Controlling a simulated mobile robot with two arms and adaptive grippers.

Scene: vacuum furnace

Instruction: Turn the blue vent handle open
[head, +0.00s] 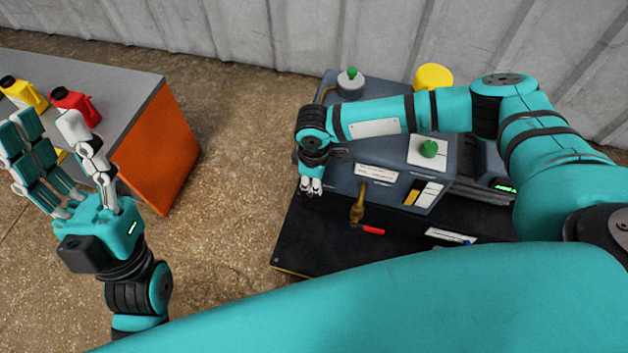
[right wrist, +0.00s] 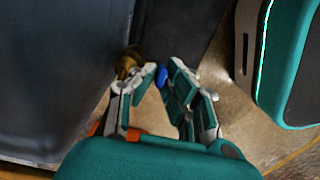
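The blue vent handle (right wrist: 161,76) shows in the right wrist view as a small blue piece beside a brass valve fitting (right wrist: 128,62). It lies between the fingertips of my right gripper (right wrist: 148,80), closer to the right-hand fingers. These fingers are apart, with floor visible between them; I cannot tell whether any touches the handle. In the head view my right gripper (head: 311,187) points down at the left side of the grey-blue furnace unit (head: 340,185), and the blue handle is hidden. My left gripper (head: 48,135) is open and empty, fingers up, at the left.
A brass valve with a red handle (head: 372,230) is on the unit's front. A table with an orange side (head: 160,150) at left holds a red jug (head: 75,103) and a yellow jug (head: 22,93). Floor between is clear.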

